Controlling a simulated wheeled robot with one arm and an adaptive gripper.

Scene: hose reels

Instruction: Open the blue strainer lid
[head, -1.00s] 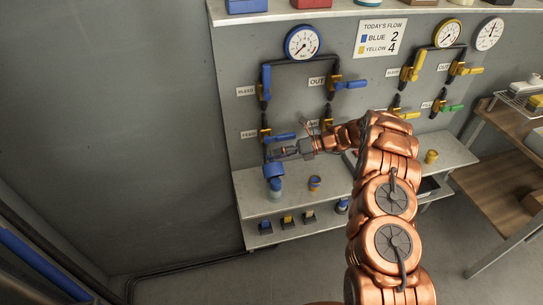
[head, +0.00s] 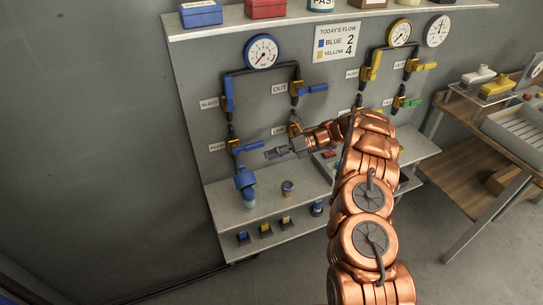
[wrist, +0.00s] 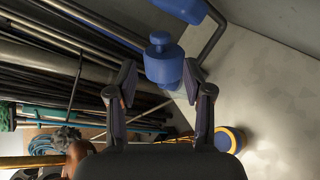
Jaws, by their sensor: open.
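The blue strainer (head: 245,181) stands at the left of the shelf below the blue feed valve, with a pale clear part under its blue top. In the wrist view its blue lid (wrist: 163,64), with a round knob on top, shows between my finger tips in the picture. My gripper (head: 270,154) is open and empty, up and to the right of the strainer in the head view, with a gap between them. The open fingers (wrist: 158,76) also show in the wrist view. The lid looks seated on the strainer.
A blue-handled valve (head: 248,146) sits just above the strainer, close to my gripper. A blue and yellow cup (head: 287,188) stands on the shelf (head: 228,216) to the right.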

